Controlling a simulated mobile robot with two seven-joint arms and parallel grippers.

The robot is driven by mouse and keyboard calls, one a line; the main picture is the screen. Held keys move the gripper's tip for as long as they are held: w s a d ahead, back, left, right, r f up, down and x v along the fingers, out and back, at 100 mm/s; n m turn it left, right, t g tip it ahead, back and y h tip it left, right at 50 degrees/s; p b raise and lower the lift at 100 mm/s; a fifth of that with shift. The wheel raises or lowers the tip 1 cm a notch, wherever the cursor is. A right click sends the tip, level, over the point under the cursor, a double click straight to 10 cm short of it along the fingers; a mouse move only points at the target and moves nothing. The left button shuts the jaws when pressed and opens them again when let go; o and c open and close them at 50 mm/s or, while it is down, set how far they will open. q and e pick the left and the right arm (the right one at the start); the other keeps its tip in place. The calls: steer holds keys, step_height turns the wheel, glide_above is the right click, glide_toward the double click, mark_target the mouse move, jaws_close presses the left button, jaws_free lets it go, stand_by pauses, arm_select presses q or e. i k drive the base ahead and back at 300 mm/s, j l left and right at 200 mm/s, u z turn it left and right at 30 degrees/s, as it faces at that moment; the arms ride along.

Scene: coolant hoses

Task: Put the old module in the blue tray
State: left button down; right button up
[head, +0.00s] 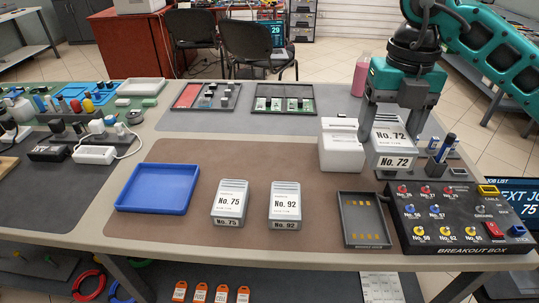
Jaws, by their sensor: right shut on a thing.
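The blue tray (158,187) lies empty on the left of the brown mat. My right gripper (392,132) is shut on a grey-and-white module marked No. 72 (392,160), at the right, behind the breakout box. The fingers cover parts of its sides. I cannot tell whether its underside touches anything. Two similar modules, No. 75 (230,203) and No. 92 (285,206), stand apart on the mat, right of the tray. A dark open bay (364,220) with gold contacts lies empty left of the breakout box. My left gripper is not in view.
The breakout box (455,220) with coloured knobs stands at the front right. A white box (340,148) stands just left of No. 72. A pink bottle (361,76) is behind. The brown mat (260,160) is clear behind the two standing modules. A screen (512,197) shows 75.

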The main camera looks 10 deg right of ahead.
mark_target(161, 189)
steer(key=i+j, duration=0.1)
steer(key=j, duration=0.35)
steer(key=i+j, duration=0.15)
steer(key=j, duration=0.25)
steer(key=i+j, duration=0.1)
steer(key=j, duration=0.35)
steer(key=i+j, duration=0.1)
steer(key=j, duration=0.35)
steer(key=i+j, duration=0.1)
steer(key=j, duration=0.35)
